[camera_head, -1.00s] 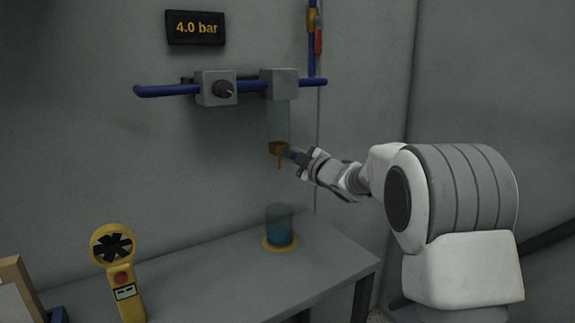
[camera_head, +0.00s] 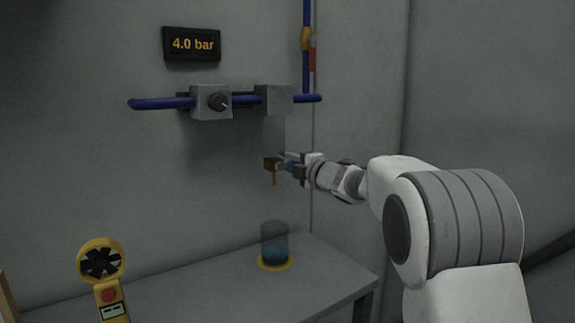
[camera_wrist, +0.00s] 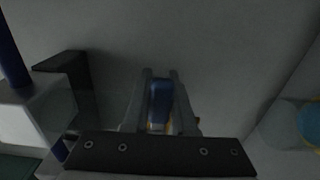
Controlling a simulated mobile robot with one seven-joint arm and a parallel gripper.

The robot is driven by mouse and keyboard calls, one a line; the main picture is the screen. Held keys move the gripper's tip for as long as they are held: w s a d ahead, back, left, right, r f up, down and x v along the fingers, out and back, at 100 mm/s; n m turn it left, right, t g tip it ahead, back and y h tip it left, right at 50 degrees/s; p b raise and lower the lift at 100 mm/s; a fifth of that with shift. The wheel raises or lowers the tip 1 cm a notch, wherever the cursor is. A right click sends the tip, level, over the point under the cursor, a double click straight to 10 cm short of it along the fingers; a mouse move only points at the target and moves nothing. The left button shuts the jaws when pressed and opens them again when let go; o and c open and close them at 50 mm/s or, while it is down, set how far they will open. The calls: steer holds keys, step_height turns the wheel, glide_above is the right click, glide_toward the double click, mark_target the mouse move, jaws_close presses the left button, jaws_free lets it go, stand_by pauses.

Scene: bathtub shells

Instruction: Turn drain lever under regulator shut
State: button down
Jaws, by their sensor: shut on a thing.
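The regulator (camera_head: 211,102) is a grey block with a dark round knob on the blue wall pipe. To its right, a second grey block (camera_head: 274,98) carries a clear bowl (camera_head: 274,135). A brass drain valve (camera_head: 273,163) with a downward spout sits under the bowl. My gripper (camera_head: 289,165) reaches in from the right, beside the valve. It is shut on the blue drain lever, which shows between both fingers in the wrist view (camera_wrist: 159,98). The fingers hide much of the lever in the head view, so its exact angle is hard to tell.
A clear cup (camera_head: 274,238) with blue liquid stands on a yellow ring on the grey bench (camera_head: 225,285) below the valve. A yellow handheld meter (camera_head: 100,262) is at the lower left. A display (camera_head: 192,44) reads 4.0 bar. The wall is close behind the valve.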

steer(key=shift+r, duration=0.1)
steer(key=c, duration=0.7)
jaws_free()
steer(key=shift+s, duration=0.1)
steer(key=p+v, duration=0.2)
steer(key=v, duration=1.5)
steer(key=shift+s+d, duration=0.1)
steer(key=shift+d, duration=0.05)
